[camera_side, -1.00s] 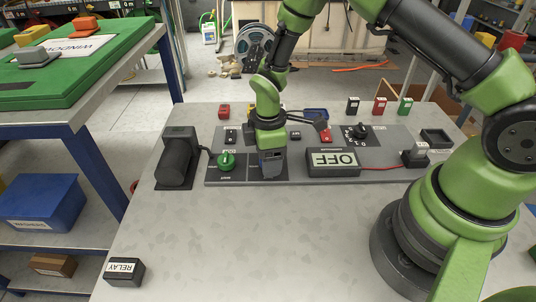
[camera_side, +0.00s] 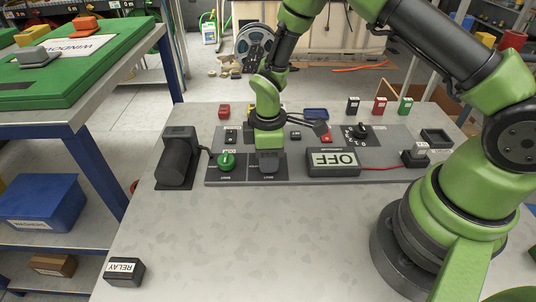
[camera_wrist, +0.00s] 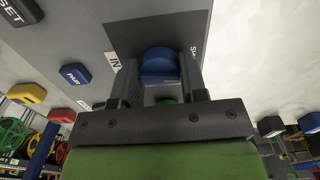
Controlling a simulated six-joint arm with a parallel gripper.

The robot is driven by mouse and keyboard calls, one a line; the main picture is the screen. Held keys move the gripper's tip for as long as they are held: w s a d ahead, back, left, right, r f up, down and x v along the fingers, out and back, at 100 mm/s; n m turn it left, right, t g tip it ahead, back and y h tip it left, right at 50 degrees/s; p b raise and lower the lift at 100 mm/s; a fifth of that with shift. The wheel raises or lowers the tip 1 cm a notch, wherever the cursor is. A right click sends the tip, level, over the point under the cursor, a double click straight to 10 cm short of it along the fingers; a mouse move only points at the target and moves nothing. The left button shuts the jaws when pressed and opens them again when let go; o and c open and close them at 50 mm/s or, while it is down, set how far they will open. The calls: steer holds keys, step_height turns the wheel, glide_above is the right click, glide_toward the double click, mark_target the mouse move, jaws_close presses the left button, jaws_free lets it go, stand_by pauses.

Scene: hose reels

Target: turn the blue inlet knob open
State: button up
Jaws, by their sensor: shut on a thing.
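The blue inlet knob (camera_wrist: 160,64) shows in the wrist view between the two dark fingers of my gripper (camera_wrist: 160,78), beside an "IN" label. The fingers are shut on it from both sides. A second label beside the knob is partly cut off by a finger. In the side view my gripper (camera_side: 268,165) points down onto the dark panel, right of a green knob (camera_side: 226,160). The blue knob is hidden there behind the fingers.
A black pedal-like unit (camera_side: 176,158) stands at the left. A "RELAY" box (camera_side: 124,271) lies front left. The front table is mostly clear.

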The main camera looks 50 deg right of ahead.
steer(key=m, duration=1.2)
steer(key=shift+m, duration=2.1)
steer(key=o, duration=0.9)
step_height(320, 180, up, 10)
